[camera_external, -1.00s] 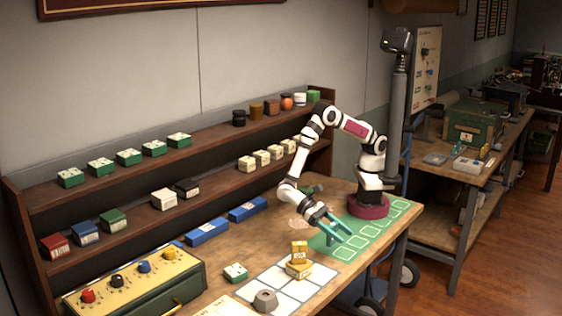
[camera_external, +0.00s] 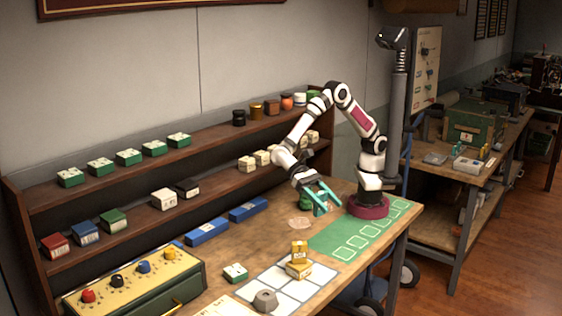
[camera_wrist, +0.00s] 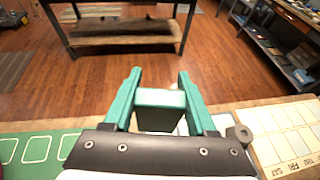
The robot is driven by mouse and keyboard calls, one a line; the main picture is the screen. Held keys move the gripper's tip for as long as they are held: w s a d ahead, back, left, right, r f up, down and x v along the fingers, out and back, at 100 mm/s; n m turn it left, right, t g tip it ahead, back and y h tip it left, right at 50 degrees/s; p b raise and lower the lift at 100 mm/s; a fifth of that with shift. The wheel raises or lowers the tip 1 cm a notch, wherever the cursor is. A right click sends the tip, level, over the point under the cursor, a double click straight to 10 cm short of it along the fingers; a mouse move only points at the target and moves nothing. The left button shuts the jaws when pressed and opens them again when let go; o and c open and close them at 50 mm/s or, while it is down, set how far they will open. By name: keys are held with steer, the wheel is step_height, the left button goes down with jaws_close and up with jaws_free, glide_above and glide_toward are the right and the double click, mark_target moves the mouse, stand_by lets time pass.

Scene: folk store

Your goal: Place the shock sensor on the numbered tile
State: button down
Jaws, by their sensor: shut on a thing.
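My gripper (camera_external: 328,208) is raised above the table behind the green mat. In the wrist view its two teal fingers (camera_wrist: 160,75) are shut on a small block (camera_wrist: 160,98) with a pale green edge and a whitish face. No label on it can be read, so I cannot tell whether it is the shock sensor. A grid of white tiles (camera_external: 262,281) lies at the table's front, left of the gripper; numbers are not legible. Two stacked yellow boxes (camera_external: 299,260) stand on the grid, with a grey hexagonal piece (camera_external: 265,300) nearer its front.
The green mat (camera_external: 330,239) with outlined squares lies beside my base. A green-and-white block (camera_external: 235,272) sits left of the grid. A control box with coloured knobs (camera_external: 130,284) and blue boxes (camera_external: 207,232) line the left and back. Shelves with several small goods stand behind.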

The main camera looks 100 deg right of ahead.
steer(key=w+a+m+t+y, duration=0.2)
steer(key=w+m+t, duration=0.3)
steer(key=w, duration=0.5)
steer(key=w+d+m+t+h, duration=0.2)
steer(key=w+d+m+t, duration=0.35)
steer(key=w, duration=0.45)
steer(key=w+d+m+t+h, duration=0.2)
steer(key=w+d+m+t, duration=0.4)
steer(key=w, duration=0.5)
glide_above(229, 274)
steer(key=shift+n+t, duration=0.25)
steer(key=f, duration=1.1)
steer(key=shift+d+f, duration=0.3)
steer(key=shift+d, duration=0.1)
steer(key=f, duration=0.4)
steer(key=shift+a, duration=0.3)
steer(key=shift+f+y, duration=0.2)
steer(key=shift+y, duration=0.1)
steer(key=shift+f, duration=0.1)
